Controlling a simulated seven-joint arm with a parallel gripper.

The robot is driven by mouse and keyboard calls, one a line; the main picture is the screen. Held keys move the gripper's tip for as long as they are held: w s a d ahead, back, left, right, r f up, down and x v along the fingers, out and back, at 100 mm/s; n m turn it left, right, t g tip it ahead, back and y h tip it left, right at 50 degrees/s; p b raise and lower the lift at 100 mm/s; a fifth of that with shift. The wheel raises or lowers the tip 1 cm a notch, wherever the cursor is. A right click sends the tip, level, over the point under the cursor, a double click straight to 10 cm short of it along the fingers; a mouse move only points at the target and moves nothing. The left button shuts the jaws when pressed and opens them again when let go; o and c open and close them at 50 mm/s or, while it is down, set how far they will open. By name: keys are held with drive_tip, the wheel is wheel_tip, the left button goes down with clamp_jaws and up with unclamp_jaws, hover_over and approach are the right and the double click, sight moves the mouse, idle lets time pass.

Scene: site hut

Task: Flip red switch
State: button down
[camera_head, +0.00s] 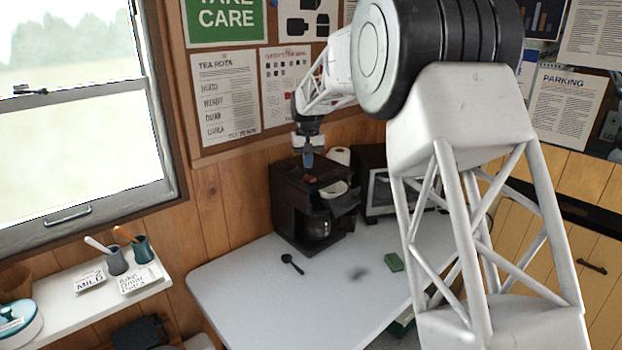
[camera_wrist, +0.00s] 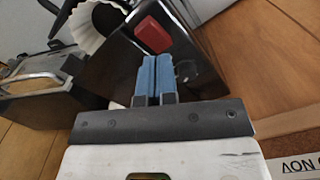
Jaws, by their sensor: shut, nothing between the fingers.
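The red switch (camera_head: 310,178) sits on top of the dark brown coffee machine (camera_head: 287,205), which stands at the back of the table. In the wrist view the red switch (camera_wrist: 153,35) shows just beyond my fingertips. My gripper (camera_head: 308,160) points down above the machine's top, close to the switch. Its blue fingers are together and empty in the wrist view (camera_wrist: 154,60). I cannot tell whether the fingertips touch the machine or the switch. A white paper filter (camera_wrist: 97,27) sits in the machine's holder, with a glass pot (camera_head: 317,227) below.
A black spoon (camera_head: 292,264) and a green sponge (camera_head: 393,262) lie on the pale table (camera_head: 260,300). The wooden wall and notice board (camera_head: 275,145) are close behind the machine. The table's front left is clear.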

sight(310, 177)
drive_tip(key=shift+r, duration=1.85)
drive_tip(key=shift+s+d+r, duration=0.3)
drive_tip(key=shift+s, duration=0.05)
drive_tip(key=s+d+r+m, duration=0.1)
drive_tip(key=s+d+r, duration=0.3)
drive_tip(key=s, duration=0.5)
drive_tip(key=s+d+r+t, duration=0.1)
drive_tip(key=s+d, duration=0.6)
drive_tip(key=s, duration=0.2)
drive_tip(key=s+d+r+m, duration=0.1)
drive_tip(key=s+d+r, duration=0.3)
drive_tip(key=s, duration=0.6)
drive_tip(key=s+d+f, duration=0.3)
drive_tip(key=s, duration=0.7)
drive_tip(key=s+d+f+t, duration=0.1)
drive_tip(key=s+d+f, duration=0.2)
drive_tip(key=s, duration=0.8)
drive_tip(key=s+d+f+m, duration=0.1)
drive_tip(key=s+d+f, duration=0.3)
drive_tip(key=s, duration=0.7)
drive_tip(key=shift+f+t, duration=0.3)
drive_tip(key=shift+f, duration=0.45)
